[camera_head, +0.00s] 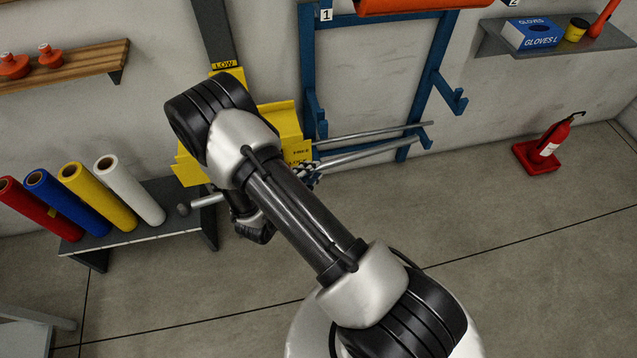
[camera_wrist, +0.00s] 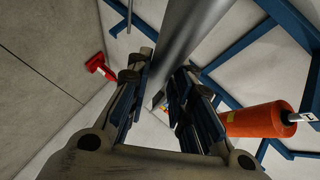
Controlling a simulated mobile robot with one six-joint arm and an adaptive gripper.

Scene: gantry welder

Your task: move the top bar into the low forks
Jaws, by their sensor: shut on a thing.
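A grey metal bar (camera_head: 365,156) runs slantwise in the head view, its middle hidden behind my arm. Its left end reaches past my arm near the dark shelf. My gripper (camera_wrist: 162,88) is shut on the bar, which passes between its fingers in the wrist view (camera_wrist: 190,38). In the head view my arm hides most of the gripper. The yellow forks (camera_head: 282,120), below a LOW label (camera_head: 224,65), stand behind my arm and are partly hidden. I cannot tell whether the bar touches them.
A blue rack (camera_head: 308,60) with hooks stands at the wall; a second thin bar (camera_head: 385,131) is at its lower part. An orange roll (camera_head: 420,5) lies high on it. Coloured rolls (camera_head: 130,190) stand on a dark shelf at left. A fire extinguisher (camera_head: 550,138) stands right.

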